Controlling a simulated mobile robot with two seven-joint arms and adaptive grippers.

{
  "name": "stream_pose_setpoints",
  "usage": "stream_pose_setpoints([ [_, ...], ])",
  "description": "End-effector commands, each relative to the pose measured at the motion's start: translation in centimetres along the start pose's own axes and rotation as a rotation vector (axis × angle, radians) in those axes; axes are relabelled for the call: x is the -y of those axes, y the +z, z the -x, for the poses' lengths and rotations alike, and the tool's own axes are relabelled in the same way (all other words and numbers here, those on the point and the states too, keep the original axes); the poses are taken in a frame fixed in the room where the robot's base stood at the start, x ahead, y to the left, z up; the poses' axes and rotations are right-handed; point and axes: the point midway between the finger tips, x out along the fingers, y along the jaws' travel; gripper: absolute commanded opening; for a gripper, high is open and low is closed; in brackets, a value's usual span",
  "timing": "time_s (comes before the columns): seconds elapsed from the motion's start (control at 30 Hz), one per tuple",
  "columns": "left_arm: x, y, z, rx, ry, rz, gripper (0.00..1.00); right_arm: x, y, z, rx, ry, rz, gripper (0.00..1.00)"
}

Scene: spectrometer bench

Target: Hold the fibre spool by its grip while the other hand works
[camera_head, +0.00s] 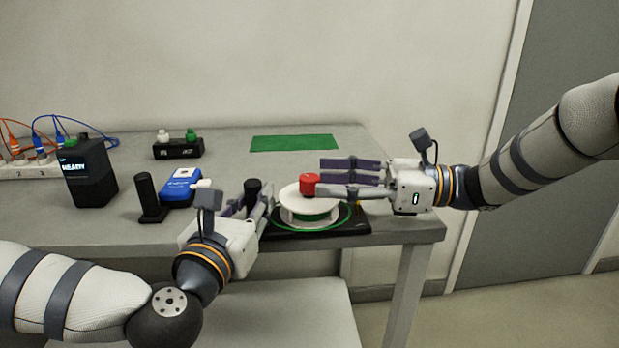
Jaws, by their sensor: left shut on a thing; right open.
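The fibre spool (297,194) is white, with green fibre around it, and sits on a black base (345,226) near the table's front right edge. A red knob (309,181) stands on its top. My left gripper (258,200) is shut on a black upright grip (252,186) at the left of the spool; the fingers hide its lower part. My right gripper (325,176) is open, with its fingers pointing left over the spool. One finger reaches the red knob; I cannot tell whether they touch.
A black post (148,196), a blue device (181,187) and a black box with a lit display (88,178) stand at the left. A white strip with orange and blue cables (20,168) is at the far left. Behind are a black two-knob block (178,149) and a clear green mat (294,142).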

Motion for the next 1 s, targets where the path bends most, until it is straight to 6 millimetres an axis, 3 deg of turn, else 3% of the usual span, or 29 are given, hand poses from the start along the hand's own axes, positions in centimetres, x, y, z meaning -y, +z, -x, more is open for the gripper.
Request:
stream_pose_setpoints([
  [0.2,0.0,0.1,0.0,0.002,0.000,0.000,0.00,0.0,0.1,-3.5,0.001,0.000,0.000,0.46],
  [0.5,0.0,0.1,0.0,0.002,0.000,0.000,0.00,0.0,0.1,-4.0,0.003,0.000,-0.001,0.46],
  [0.53,0.0,0.1,0.0,0.002,0.000,0.000,0.00,0.0,0.1,-4.0,0.003,0.000,-0.001,0.44],
  [0.73,0.0,0.1,0.0,0.002,0.000,0.000,0.00,0.0,0.1,-4.0,0.003,0.000,-0.002,0.00],
  [1.0,0.0,0.1,0.0,0.002,-0.001,0.001,0.00,0.0,0.1,-4.0,0.005,-0.019,-0.003,0.00],
])
